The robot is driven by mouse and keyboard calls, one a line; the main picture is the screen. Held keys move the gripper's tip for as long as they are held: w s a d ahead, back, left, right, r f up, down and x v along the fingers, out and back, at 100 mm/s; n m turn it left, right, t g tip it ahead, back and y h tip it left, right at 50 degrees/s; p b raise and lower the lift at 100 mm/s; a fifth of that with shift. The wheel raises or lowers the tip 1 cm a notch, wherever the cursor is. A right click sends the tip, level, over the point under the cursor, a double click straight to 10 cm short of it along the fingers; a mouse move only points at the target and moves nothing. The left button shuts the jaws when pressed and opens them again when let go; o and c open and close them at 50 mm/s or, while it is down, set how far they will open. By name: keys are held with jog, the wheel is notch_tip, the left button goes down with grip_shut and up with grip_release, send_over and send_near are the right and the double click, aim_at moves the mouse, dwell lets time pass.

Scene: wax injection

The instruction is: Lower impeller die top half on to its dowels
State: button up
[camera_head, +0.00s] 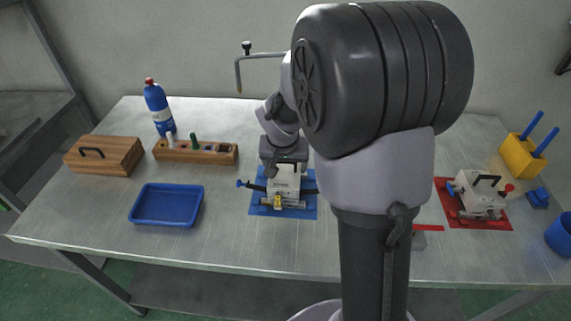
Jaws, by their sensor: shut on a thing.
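A pale die with a small dark label sits over the blue mat (256,208) at the middle of the table. Its light upper block, the impeller die top half (286,185), is under my gripper (283,170), which is shut on it from above. Brass-coloured and blue fittings show low at the die's front and left. The dowels are hidden, and I cannot tell whether a gap is left between the halves. My own arm covers much of the right side of this area.
A second pale die (480,200) with a black handle stands on a red mat (497,222). A blue tray (166,224), wooden rack (197,152), wooden box (103,155) and blue bottle (158,106) stand left. A yellow holder (521,158) and blue cup (561,236) are right.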

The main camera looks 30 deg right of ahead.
jog(key=shift+f, duration=0.2)
jog(key=o, duration=2.2)
jog(key=shift+c, duration=0.2)
jog(key=p+v, duration=0.6)
jog(key=v, duration=1.1)
jog(key=shift+s+a, duration=0.15)
jog(key=shift+s, duration=0.05)
jog(key=shift+r, duration=0.15)
